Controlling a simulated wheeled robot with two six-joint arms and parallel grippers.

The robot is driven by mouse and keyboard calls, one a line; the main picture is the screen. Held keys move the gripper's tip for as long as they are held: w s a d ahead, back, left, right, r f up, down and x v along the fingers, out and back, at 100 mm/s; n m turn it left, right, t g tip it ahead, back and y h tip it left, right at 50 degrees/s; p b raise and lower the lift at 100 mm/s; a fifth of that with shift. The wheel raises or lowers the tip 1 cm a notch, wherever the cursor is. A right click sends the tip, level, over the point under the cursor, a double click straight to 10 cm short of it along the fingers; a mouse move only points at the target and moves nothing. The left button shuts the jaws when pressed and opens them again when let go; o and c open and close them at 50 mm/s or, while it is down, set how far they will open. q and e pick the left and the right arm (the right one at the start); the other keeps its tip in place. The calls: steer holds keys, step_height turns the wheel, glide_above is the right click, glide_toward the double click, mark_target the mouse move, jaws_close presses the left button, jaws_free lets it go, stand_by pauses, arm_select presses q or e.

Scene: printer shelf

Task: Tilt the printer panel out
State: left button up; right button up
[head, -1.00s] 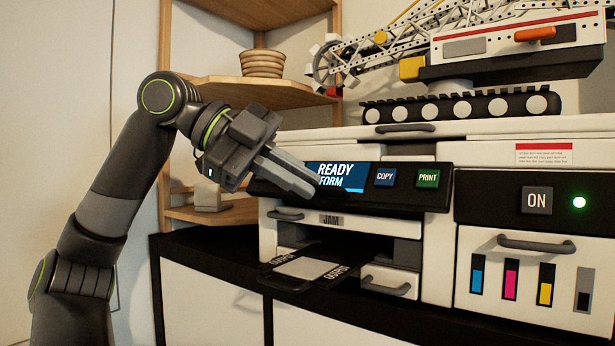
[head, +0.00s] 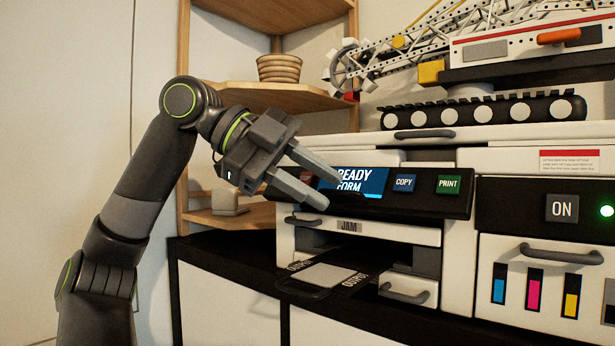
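The printer panel (head: 423,205) is a long black bar across the printer's front, with a lit blue "READY" screen (head: 362,187), a blue COPY button and a green PRINT button. It looks tilted, its lower edge standing out from the body. My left gripper (head: 330,192) is open in front of the panel's left end. Its two grey fingers are apart, one over the screen's left edge and one lower at the panel's lower left. I cannot tell whether they touch the panel. The left end of the panel is partly hidden. My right gripper is not in view.
Below the panel are the JAM flap (head: 350,227) and an output tray (head: 328,276) sticking out. A toy crane (head: 490,75) stands on top. Wooden shelves (head: 235,95) stand behind my arm.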

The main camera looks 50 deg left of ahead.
arm_select(q)
steer(key=p+v, duration=0.4)
steer(key=v, duration=1.3)
steer(key=shift+s, duration=0.3)
steer(key=shift+w+a, duration=0.1)
